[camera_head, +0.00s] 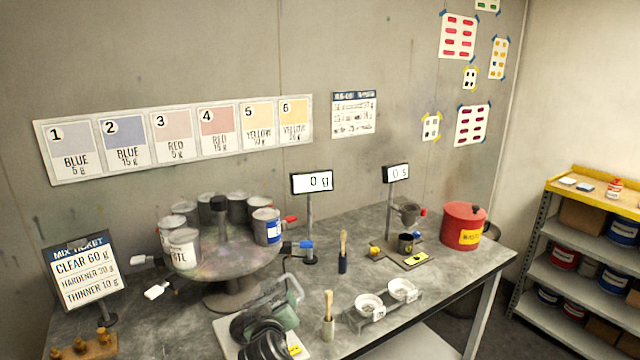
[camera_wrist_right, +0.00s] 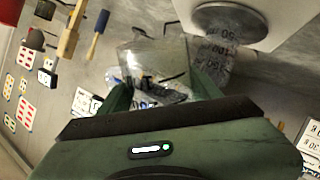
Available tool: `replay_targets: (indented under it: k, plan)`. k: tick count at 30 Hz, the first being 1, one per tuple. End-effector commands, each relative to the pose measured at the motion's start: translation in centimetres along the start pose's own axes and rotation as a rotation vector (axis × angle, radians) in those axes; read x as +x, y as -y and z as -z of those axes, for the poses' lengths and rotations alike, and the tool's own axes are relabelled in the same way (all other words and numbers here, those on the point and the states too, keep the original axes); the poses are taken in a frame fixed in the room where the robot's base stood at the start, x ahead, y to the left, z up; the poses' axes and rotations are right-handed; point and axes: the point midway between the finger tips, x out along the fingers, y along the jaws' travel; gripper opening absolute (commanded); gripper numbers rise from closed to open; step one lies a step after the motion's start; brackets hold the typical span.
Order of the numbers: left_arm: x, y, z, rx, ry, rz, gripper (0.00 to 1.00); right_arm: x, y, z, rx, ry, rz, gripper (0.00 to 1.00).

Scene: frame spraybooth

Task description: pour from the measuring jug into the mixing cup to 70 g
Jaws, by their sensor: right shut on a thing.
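My right gripper (camera_head: 287,302) is at the front centre of the bench, with its green body and black wrist seen from above. It is shut on the clear measuring jug (camera_wrist_right: 155,62), which shows between its fingers in the right wrist view. A clear cup with printed numbers (camera_wrist_right: 216,58), which looks like the mixing cup, stands beside the jug against a round grey pan (camera_wrist_right: 230,22) in that view. In the head view my arm hides this cup. The white scale body (camera_head: 229,338) shows under my arm. A display (camera_head: 312,182) reads 0 g. My left gripper is not in view.
A turntable (camera_head: 222,268) with several cans stands to the left. Brushes (camera_head: 343,253) and two white cups (camera_head: 370,305) in a clear rack are to the right. A red can (camera_head: 463,225) stands at the back right. The bench's right front is partly clear.

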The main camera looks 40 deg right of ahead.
Motion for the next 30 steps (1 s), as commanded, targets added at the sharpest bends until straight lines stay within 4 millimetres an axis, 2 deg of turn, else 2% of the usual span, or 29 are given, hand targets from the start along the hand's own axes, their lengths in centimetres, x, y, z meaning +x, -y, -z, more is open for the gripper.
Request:
replay_targets:
  k: [7, 20, 30]
  plan:
    - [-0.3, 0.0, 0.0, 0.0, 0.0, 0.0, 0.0, 0.0, -0.1, 0.2, -0.007, 0.004, 0.0, 0.15]
    - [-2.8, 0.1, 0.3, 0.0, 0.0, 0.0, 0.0, 0.2, 0.2, 0.6, -0.107, 0.081, 0.0, 0.15]
    - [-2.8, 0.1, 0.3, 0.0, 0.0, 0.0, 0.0, 0.3, 0.4, 0.3, -0.12, 0.089, -0.001, 0.15]
